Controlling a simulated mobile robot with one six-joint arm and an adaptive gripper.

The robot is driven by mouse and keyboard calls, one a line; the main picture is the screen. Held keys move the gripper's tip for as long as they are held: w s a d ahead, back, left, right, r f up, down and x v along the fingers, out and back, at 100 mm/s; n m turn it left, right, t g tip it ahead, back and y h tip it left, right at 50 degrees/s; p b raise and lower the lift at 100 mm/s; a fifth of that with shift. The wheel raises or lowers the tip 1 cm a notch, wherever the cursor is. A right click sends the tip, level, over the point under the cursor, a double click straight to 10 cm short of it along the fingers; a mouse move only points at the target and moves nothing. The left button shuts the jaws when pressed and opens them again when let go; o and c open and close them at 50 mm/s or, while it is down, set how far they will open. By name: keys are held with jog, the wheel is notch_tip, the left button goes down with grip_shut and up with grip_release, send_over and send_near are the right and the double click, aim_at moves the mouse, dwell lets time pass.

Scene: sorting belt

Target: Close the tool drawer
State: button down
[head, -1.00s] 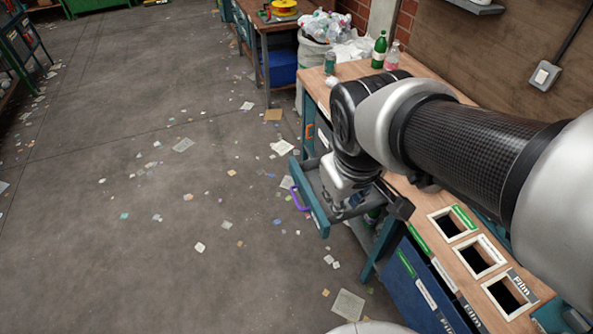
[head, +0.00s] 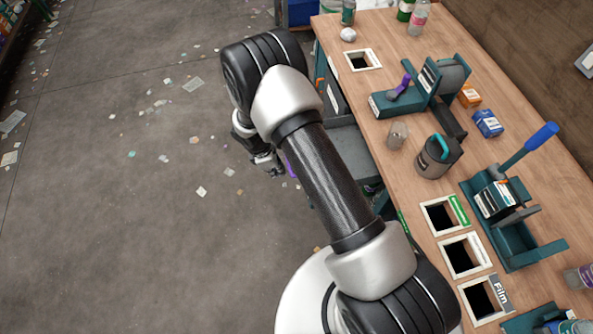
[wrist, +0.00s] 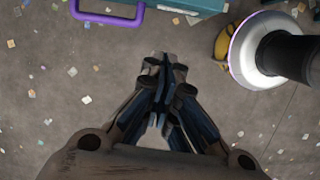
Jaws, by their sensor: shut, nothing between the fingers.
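The tool drawer (head: 343,139) stands open, pulled out to the left from under the workbench, with its grey inside showing in the head view. My arm hides most of its front. The purple handle (head: 291,166) shows only in part beside my gripper. In the wrist view the purple handle (wrist: 107,17) and the teal drawer front (wrist: 190,5) lie at the top edge. My gripper (head: 270,164) is on the floor side of the drawer front. In the wrist view my gripper's fingers (wrist: 165,66) are together and empty, apart from the handle.
The workbench (head: 385,90) carries bottles, a grey canister (head: 436,157), a glass jar (head: 397,136), teal clamp-like fixtures and framed openings, one labelled Film. The floor (head: 120,240) to the left is free except for scattered paper scraps.

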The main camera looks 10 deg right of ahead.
jog(key=d+f+b, duration=0.2)
jog(key=d+f, duration=0.4)
jog(key=f, duration=0.5)
jog(key=shift+s+d+f+n, duration=0.2)
jog(key=shift+f+n, duration=0.1)
jog(key=shift+f, duration=0.1)
